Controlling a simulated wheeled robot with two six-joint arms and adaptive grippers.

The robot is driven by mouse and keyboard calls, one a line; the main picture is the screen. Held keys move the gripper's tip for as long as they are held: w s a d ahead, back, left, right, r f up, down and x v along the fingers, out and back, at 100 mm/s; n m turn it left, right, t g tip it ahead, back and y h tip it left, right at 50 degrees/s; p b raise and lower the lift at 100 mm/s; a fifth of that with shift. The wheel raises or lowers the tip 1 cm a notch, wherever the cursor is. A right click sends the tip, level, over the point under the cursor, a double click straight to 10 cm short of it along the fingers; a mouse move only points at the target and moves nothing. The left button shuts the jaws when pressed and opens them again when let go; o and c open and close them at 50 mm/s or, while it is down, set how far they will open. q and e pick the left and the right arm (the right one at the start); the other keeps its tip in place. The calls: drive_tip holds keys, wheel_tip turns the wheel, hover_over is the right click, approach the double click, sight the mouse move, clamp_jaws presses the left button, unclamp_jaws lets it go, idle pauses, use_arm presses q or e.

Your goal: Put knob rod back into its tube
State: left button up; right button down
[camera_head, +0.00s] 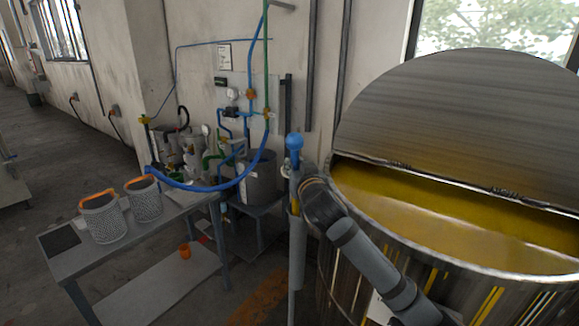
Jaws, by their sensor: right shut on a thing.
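The knob rod (295,155) stands about upright near the middle of the head view, with a round blue knob on top. My right gripper (296,180) comes from the lower right beside the vat and is shut on the rod below the knob. The grey tube (298,250) stands upright directly below the gripper, beside the vat. My left gripper is not in view.
A large steel vat (345,215) with yellow liquid and a half-raised lid (460,125) fills the right. A metal table (130,245) at left holds two mesh baskets (103,218). Pumps, a grey drum (260,180) and a blue hose (205,187) stand behind. Floor at far left is clear.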

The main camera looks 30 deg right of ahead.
drive_tip(key=shift+a+f+b, duration=0.25)
drive_tip(key=shift+f+b, duration=0.15)
drive_tip(key=shift+b, duration=0.3)
drive_tip(key=shift+d+f+b, duration=0.2)
drive_tip(key=shift+f+b, duration=0.45)
drive_tip(key=shift+f, duration=0.3)
drive_tip(key=shift+s+d+f+b, duration=0.1)
drive_tip(key=shift+d+f+b, duration=0.05)
drive_tip(key=shift+f+b, duration=0.8)
drive_tip(key=f+b, duration=0.1)
drive_tip(key=f, duration=0.1)
drive_tip(key=f+b, duration=0.1)
drive_tip(key=shift+d+f, duration=0.2)
drive_tip(key=shift+f, duration=0.3)
drive_tip(key=c, duration=1.1)
unclamp_jaws()
drive_tip(key=shift+c, duration=0.2)
